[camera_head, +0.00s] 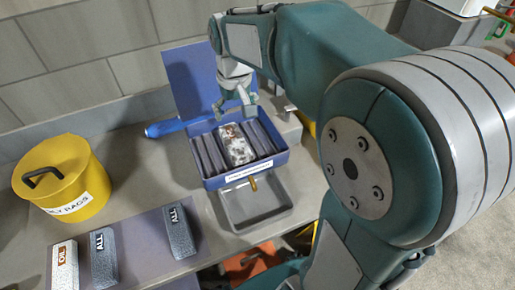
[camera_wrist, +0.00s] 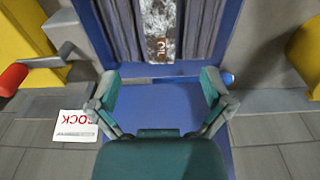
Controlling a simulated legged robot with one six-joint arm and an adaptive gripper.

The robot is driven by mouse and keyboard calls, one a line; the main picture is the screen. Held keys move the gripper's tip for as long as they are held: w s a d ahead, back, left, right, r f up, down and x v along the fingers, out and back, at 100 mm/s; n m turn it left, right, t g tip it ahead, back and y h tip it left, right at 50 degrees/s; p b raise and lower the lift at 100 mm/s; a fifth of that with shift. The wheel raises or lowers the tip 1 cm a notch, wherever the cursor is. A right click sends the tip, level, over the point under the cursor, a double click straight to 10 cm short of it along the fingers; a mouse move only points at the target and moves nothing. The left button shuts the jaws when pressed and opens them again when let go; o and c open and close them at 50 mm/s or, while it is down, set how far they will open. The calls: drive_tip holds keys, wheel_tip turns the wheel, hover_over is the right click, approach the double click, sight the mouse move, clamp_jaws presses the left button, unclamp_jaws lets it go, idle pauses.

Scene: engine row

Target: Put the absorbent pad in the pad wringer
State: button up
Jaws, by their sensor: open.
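The pad wringer (camera_head: 203,168) is an open blue box with its lid raised at the back and dark ribbed blocks inside. A mottled grey-and-white absorbent pad (camera_head: 237,147) with a brown label patch lies between the dark blocks. It also shows at the top of the wrist view (camera_wrist: 160,20), between the ribbed blocks. My gripper (camera_head: 236,110) is open and empty, above the back part of the box and apart from the pad. In the wrist view my gripper (camera_wrist: 160,80) has its fingers spread, with the blue box behind them.
A grey tray (camera_head: 228,208) sits below a brass spout at the box front. A yellow OILY RAGS can (camera_head: 84,178) stands left. Pads marked OIL (camera_head: 64,270) and ALL (camera_head: 104,258) lie on a mat, with another ALL pad (camera_head: 180,232). A red-handled crank (camera_wrist: 14,78) is beside the box.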

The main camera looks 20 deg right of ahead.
drive_tip(key=s+r+t, duration=0.1)
drive_tip(key=s+t, duration=0.3)
drive_tip(key=s, duration=1.3)
drive_tip(key=shift+s+a+r+t, duration=0.2)
drive_tip(key=shift+a+r+t, duration=0.05)
drive_tip(key=shift+a+t, duration=0.1)
drive_tip(key=shift+c, duration=0.3)
